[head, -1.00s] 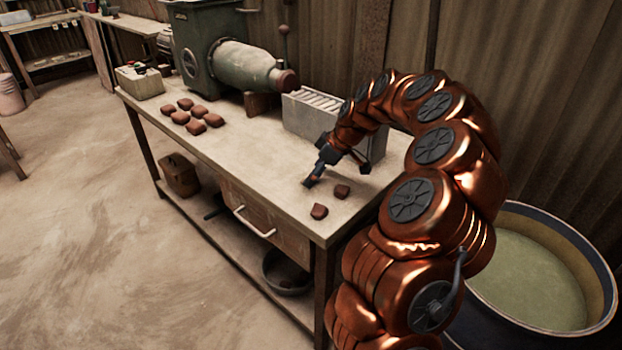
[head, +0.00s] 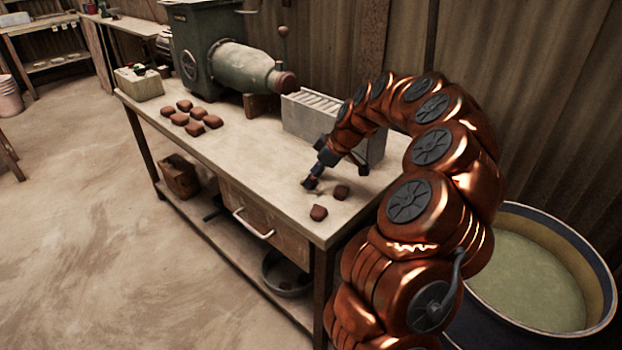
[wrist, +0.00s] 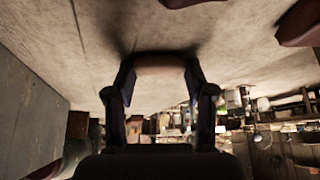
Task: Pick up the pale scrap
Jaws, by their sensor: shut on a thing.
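My gripper (head: 311,185) is low over the right end of the workbench, with its fingers closed. In the wrist view, my gripper (wrist: 160,72) has its two fingertips on either side of a pale brownish piece, the pale scrap (wrist: 160,60). The scrap is pinched between them, at or just above the bench top; I cannot tell which. In the head view the fingers mostly hide it. Two darker red-brown lumps lie close by: one (head: 341,192) just right of my gripper and one (head: 318,212) nearer the front edge.
The workbench (head: 235,160) carries several more brown lumps (head: 189,118) at left, a green machine (head: 240,62) and a grey slotted box (head: 305,118) behind my gripper. A tub of murky liquid (head: 530,280) stands right of the bench. The bench middle is clear.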

